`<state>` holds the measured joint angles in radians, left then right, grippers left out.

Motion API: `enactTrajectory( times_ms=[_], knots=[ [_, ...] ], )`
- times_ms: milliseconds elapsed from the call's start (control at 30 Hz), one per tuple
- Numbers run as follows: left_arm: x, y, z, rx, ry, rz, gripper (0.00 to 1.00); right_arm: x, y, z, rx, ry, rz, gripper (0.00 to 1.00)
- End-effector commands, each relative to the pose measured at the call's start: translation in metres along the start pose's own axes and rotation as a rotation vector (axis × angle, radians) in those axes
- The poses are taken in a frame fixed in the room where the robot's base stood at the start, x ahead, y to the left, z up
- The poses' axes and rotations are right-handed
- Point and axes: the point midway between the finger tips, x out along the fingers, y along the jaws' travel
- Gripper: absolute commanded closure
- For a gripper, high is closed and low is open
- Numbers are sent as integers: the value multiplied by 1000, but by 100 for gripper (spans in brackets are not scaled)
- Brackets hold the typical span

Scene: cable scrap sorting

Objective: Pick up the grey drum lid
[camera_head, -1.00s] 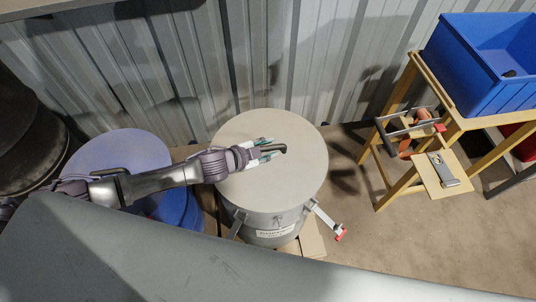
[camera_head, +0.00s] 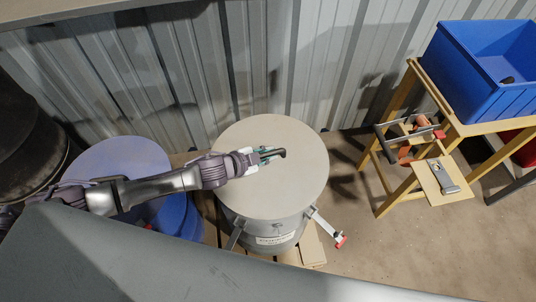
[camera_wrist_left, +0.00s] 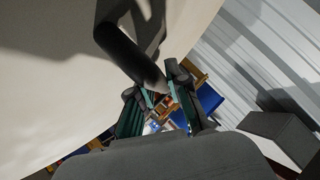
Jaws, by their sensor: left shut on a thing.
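The grey drum lid (camera_head: 275,190) is a wide, pale round disc at the top of the grey drum (camera_head: 272,238). The drum's clamps hang open at its sides. My left gripper (camera_head: 270,154) is over the middle of the lid, shut on its dark bar handle (camera_head: 281,152). In the left wrist view the handle (camera_wrist_left: 125,45) runs down between the fingers (camera_wrist_left: 158,95), with the lid's pale surface (camera_wrist_left: 50,80) at the left. I cannot tell for sure whether a gap shows under the lid. My right gripper is not in view.
A blue drum (camera_head: 128,160) stands close on the left, under my left arm. A dark drum (camera_head: 25,140) is at the far left. A corrugated metal wall (camera_head: 170,75) is behind. A yellow stand with a blue bin (camera_head: 475,75) is at the right, past bare floor.

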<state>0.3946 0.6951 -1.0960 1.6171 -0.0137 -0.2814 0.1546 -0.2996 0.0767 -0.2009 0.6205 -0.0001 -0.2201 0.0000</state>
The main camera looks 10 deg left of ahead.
Motion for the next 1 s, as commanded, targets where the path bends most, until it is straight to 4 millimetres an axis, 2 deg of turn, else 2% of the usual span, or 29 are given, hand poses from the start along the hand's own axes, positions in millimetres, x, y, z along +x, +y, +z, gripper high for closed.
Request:
enactTrajectory(
  times_ms=[233,700,1000],
  knots=[
    [-17,-21,-27,2,9,-4,100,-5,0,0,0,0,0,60],
    [2,-8,-120,1,14,-4,100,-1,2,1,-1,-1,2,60],
    [9,-4,-152,3,10,-5,100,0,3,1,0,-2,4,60]
  ],
)
